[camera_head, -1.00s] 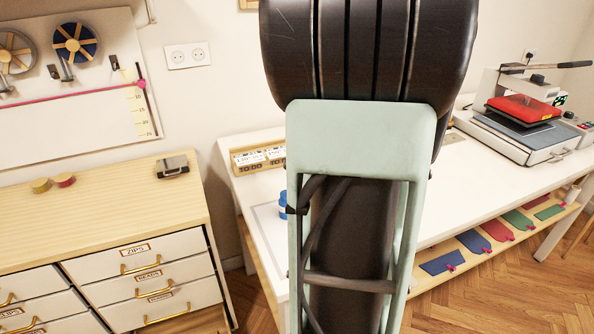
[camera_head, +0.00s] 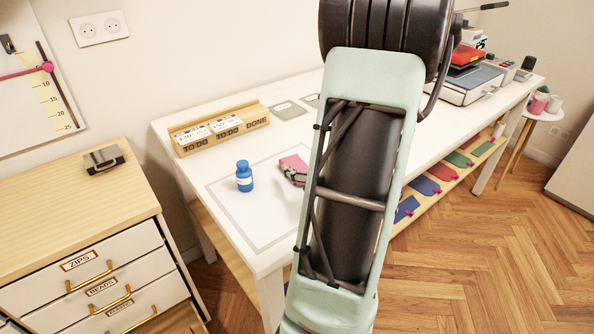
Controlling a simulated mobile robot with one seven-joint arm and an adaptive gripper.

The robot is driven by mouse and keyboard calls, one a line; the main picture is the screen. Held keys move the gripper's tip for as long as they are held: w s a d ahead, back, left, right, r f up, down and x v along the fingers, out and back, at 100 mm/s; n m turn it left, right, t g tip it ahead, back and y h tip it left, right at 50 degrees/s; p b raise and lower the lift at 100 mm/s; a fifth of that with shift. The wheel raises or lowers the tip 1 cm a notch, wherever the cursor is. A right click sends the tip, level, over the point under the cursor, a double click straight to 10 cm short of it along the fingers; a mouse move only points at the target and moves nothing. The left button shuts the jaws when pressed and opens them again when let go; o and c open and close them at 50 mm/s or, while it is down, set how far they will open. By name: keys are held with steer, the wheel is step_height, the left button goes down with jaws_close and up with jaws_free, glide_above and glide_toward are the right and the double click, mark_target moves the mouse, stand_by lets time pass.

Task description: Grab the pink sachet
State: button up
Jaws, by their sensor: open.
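A pink item with a dark patterned part (camera_head: 293,167) lies on the white table (camera_head: 222,170), close to the left edge of my arm. It may be the pink sachet, but it is too small and partly covered to tell for sure. My pale green and black arm stands large in the middle of the view and hides part of the table. My gripper is not in view.
A blue bottle (camera_head: 244,177) stands on the table left of the pink item. Behind is a wooden card holder (camera_head: 220,128). A heat press (camera_head: 470,84) stands at the far right end. A drawer cabinet (camera_head: 95,235) is at left.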

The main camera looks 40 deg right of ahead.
mark_target(291, 159)
steer(key=shift+a+x, duration=0.15)
steer(key=shift+x, duration=1.65)
steer(key=shift+a+x, duration=0.1)
steer(key=shift+x, duration=1.65)
steer(key=shift+f, duration=0.1)
steer(key=c, duration=1.2)
steer(key=shift+c, duration=0.2)
